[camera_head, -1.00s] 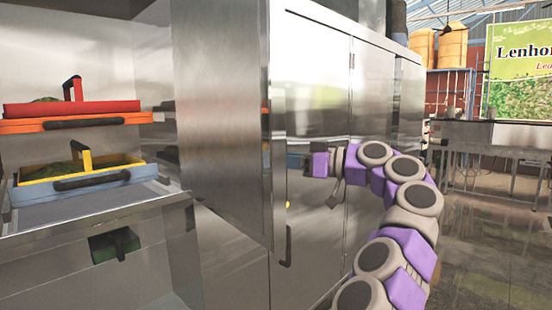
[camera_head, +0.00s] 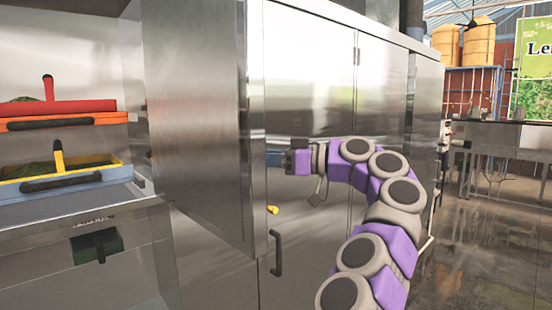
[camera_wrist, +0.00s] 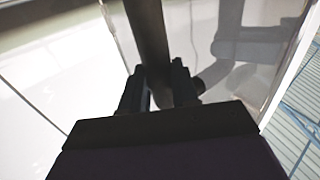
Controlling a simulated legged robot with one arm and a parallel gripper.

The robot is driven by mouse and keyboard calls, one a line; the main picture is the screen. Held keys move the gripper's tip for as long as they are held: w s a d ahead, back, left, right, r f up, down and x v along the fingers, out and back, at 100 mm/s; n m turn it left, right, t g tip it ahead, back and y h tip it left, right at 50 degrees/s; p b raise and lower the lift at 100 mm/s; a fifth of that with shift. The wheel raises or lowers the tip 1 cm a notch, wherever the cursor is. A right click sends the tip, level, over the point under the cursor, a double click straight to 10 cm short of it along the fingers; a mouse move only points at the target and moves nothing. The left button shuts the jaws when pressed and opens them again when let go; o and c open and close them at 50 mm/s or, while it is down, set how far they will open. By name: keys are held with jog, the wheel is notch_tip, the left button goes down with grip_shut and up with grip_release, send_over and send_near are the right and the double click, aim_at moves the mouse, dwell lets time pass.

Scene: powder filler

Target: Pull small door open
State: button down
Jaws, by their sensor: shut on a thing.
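The tall steel cabinet front (camera_head: 308,85) faces me, with seams between its door panels; I cannot tell surely which one is the small door. My gripper (camera_head: 273,159) reaches left across this front, close to the edge of a steel panel (camera_head: 195,120) that juts toward me. In the wrist view my gripper (camera_wrist: 158,88) is shut on a dark bar-shaped handle (camera_wrist: 148,32), with a finger on each side. In the head view the gripped handle is not clearly seen. No clear opening shows at the panel in front of my gripper.
A lower black handle (camera_head: 277,253) and a yellow knob (camera_head: 273,210) are below my gripper. Left of the jutting panel, a red tray (camera_head: 60,107) and a yellow-and-blue tray (camera_head: 70,185) sit in an open bay. Open floor (camera_head: 480,245) lies to the right.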

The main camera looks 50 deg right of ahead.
jog(key=shift+w+a+r, duration=0.15)
jog(key=shift+a+r, duration=0.1)
jog(key=shift+a, duration=0.4)
jog(key=c, duration=1.3)
grip_release()
jog(key=shift+f, duration=0.1)
jog(key=o, duration=0.3)
jog(key=shift+w+d+f, duration=0.1)
jog(key=shift+w+f, duration=0.2)
jog(key=shift+w, duration=0.4)
jog(key=shift+o, duration=0.6)
jog(key=shift+d, duration=0.1)
jog(key=p+v, duration=1)
jog(key=v, duration=0.7)
jog(key=shift+s+d, duration=0.25)
jog(key=shift+d, duration=0.15)
